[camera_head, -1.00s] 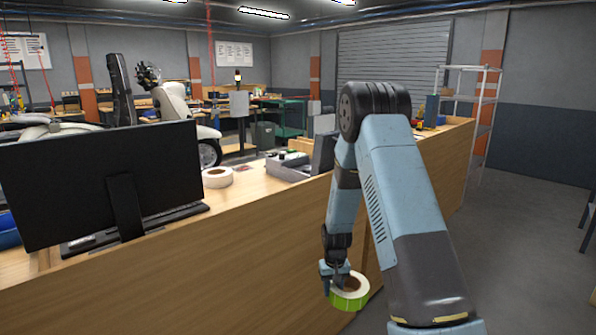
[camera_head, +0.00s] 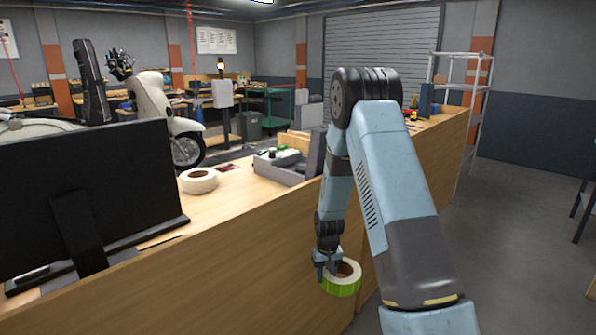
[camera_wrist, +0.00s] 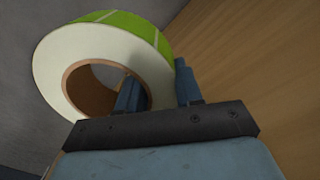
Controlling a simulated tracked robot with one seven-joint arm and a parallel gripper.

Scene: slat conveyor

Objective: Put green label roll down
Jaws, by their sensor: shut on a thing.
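The green label roll (camera_head: 342,284) has a green outer band, a white face and a brown core. It hangs in my gripper (camera_head: 327,268), in front of the wooden counter's front panel and below its top. In the wrist view, the roll (camera_wrist: 140,30) fills the upper left. My gripper (camera_wrist: 158,90) is shut on the roll's wall, with one finger inside the core and one outside. The wooden panel is close behind on the right in that view.
The wooden counter (camera_head: 250,237) runs across the view. On its top are a white tape roll (camera_head: 199,181), a grey tray (camera_head: 280,165) with items, and a black monitor (camera_head: 90,190) at left. Open floor lies at right.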

